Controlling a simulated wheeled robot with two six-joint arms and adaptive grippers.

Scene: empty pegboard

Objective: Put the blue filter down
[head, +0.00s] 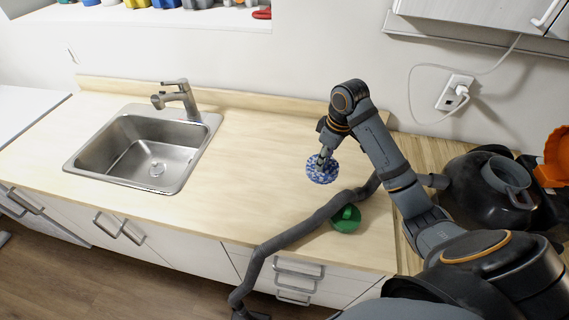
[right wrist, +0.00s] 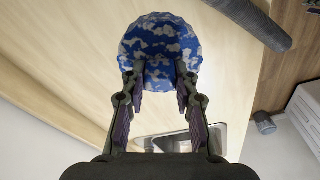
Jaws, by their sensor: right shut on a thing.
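The blue filter (head: 322,173) is a round disc with a white mottled pattern and a scalloped rim. It shows large at the top of the right wrist view (right wrist: 158,45). My right gripper (head: 324,158) is shut on it, with a finger on each side in the right wrist view (right wrist: 160,75). The filter is at or just above the wooden counter (head: 255,165); I cannot tell whether it touches. My left gripper is not in view.
A grey hose (head: 305,225) crosses the counter to the black vacuum (head: 485,190) at right. A green round object (head: 345,219) lies beside the hose. A steel sink (head: 150,150) is at left. The counter between sink and filter is clear.

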